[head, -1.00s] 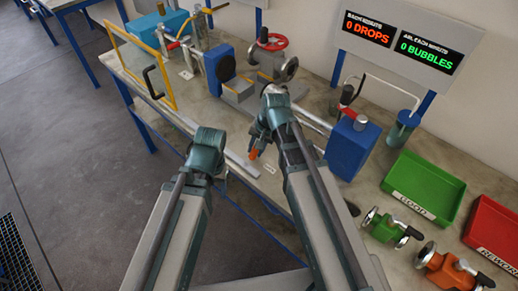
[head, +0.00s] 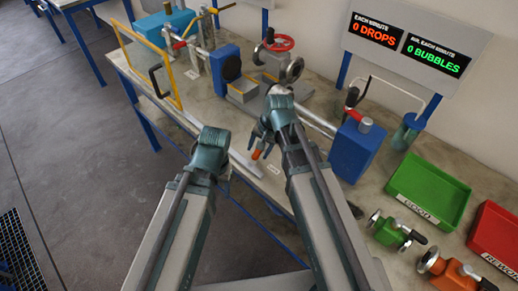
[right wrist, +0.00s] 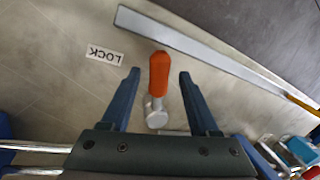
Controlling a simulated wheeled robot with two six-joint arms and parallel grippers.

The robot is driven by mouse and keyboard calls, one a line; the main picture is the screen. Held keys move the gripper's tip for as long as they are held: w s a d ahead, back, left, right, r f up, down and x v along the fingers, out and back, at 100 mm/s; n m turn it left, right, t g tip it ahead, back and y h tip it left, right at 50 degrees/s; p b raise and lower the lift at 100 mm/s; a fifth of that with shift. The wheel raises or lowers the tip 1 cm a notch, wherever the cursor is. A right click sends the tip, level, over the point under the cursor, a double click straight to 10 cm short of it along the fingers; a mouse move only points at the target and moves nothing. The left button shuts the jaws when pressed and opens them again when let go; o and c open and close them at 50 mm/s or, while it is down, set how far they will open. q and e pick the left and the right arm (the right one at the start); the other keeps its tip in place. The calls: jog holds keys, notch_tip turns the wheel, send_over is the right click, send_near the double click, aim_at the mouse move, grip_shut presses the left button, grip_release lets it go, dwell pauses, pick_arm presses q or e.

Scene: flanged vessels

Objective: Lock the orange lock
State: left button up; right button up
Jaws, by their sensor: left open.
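The orange lock is a lever with an orange grip (head: 257,153) near the bench's front edge. In the right wrist view its grip (right wrist: 159,74) stands between my fingers, with a pale metal pivot (right wrist: 156,113) below it. A white label reading LOCK (right wrist: 104,55) lies left of the grip. My right gripper (head: 260,142) is over the lever; in its wrist view (right wrist: 158,78) the fingers are open, with a gap on both sides of the grip. My left gripper (head: 207,155) is left of the lever, over the bench's front edge, its fingers mostly hidden by its wrist.
A blue block (head: 353,150) and pipes stand right of my right arm. A green tray (head: 430,190), a red tray (head: 497,235), a green valve (head: 395,231) and an orange valve (head: 452,272) are at right. A yellow frame (head: 150,65) stands at left.

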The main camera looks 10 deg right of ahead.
jog(key=shift+r, duration=0.15)
jog(key=p+v, duration=1.3)
jog(key=shift+r, duration=0.3)
jog(key=shift+s, duration=0.1)
jog(key=s+a+f+n+g+h+b, duration=0.1)
jog(key=s+a+f+n+h+b, duration=0.2)
jog(key=s+n, duration=0.7)
notch_tip(320, 180, down, 3)
jog(key=s+a+b, duration=0.1)
jog(key=a+b, duration=0.1)
jog(key=shift+s+a+g+h, duration=0.2)
jog(key=shift+a+g+h, duration=0.1)
jog(key=shift+g+h, duration=0.1)
jog(key=shift+d, duration=0.1)
